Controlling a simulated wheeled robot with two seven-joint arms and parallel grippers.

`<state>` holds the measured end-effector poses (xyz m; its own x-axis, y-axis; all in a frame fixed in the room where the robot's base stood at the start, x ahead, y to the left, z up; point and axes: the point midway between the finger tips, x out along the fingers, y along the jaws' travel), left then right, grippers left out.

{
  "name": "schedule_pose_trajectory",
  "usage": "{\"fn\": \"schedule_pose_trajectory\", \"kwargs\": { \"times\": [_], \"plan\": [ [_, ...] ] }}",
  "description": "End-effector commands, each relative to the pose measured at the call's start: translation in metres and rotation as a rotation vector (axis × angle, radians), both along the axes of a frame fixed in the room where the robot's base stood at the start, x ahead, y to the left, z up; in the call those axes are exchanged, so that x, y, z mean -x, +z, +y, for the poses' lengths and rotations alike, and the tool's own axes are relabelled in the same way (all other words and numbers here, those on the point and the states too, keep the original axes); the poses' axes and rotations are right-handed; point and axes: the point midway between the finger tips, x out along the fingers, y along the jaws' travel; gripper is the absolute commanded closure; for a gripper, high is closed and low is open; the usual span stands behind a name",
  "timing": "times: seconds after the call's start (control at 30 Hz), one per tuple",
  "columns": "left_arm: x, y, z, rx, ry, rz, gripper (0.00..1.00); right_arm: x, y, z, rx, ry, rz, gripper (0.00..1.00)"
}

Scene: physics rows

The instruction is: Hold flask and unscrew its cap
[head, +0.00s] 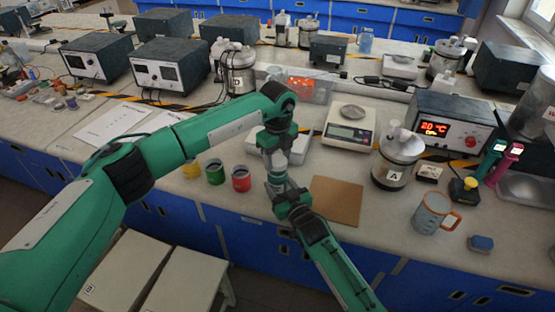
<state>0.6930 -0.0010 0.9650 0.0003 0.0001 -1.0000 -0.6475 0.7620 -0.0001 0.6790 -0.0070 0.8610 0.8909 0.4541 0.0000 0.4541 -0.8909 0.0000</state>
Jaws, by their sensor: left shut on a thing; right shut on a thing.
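My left arm reaches in from the left, and its gripper (275,160) points down over the bench. It is shut on what seems to be the flask's cap. My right arm comes up from the bottom edge, and its gripper (279,187) is shut just below the left one, on what seems to be the flask's body. The two grippers are close together, one above the other. The flask and cap are almost wholly hidden between the jaws, so I cannot tell whether the cap is still threaded on.
A brown board (336,201) lies just right of the grippers. Red (241,181), green (215,174) and yellow (191,170) jars stand to the left. A scale (349,130), a metal vessel (397,160) and a mug (433,213) stand to the right.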

Motion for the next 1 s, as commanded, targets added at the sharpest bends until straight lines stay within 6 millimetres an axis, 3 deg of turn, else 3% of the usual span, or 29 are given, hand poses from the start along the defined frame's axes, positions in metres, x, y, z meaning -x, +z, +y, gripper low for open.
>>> {"fn": "schedule_pose_trajectory", "kwargs": {
  "times": [0.53, 0.83, 1.0],
  "plan": [
    [0.000, 0.008, 0.000, -0.001, 0.000, -0.001, 0.77, 0.000, 0.000, 0.000, 0.000, 0.000, 0.001, 1.00],
    [-0.001, 0.041, 0.000, 0.000, 0.001, -0.003, 0.77, 0.000, -0.001, 0.000, 0.000, 0.000, 0.001, 1.00],
    [0.000, 0.046, 0.000, 0.000, 0.001, 0.000, 0.77, 0.000, -0.001, 0.000, 0.000, 0.000, 0.001, 1.00]
  ]
}}
